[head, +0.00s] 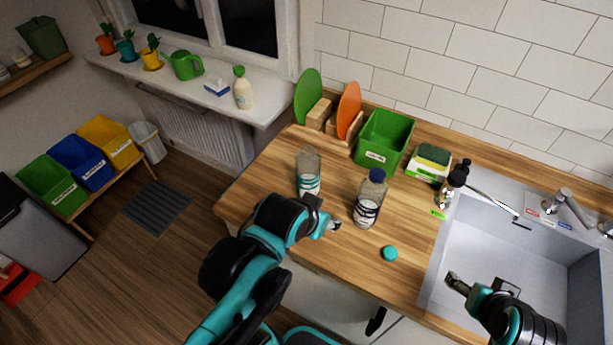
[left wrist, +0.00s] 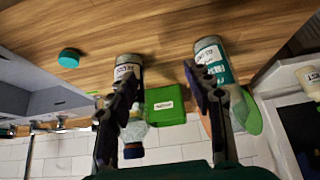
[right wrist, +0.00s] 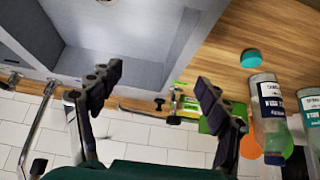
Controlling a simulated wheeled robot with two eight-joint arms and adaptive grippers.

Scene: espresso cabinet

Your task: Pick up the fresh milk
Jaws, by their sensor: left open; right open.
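Two clear bottles stand upright on the wooden counter. One has a teal label (head: 309,172); the other has a dark label and a dark blue cap (head: 370,198). Both also show in the left wrist view, the teal-label bottle (left wrist: 210,55) right and the dark-label bottle (left wrist: 128,66) left. I cannot read surely which is the fresh milk. A teal cap (head: 390,253) lies on the counter. My left gripper (head: 326,217) is open and empty at the counter's front, near both bottles. My right gripper (head: 482,286) is open and empty over the sink's front area.
A green bin (head: 384,138), a sponge holder (head: 429,163) and green and orange boards (head: 348,110) stand behind the bottles. The sink (head: 490,243) with its tap (head: 570,205) is at right. The counter's left end is clear.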

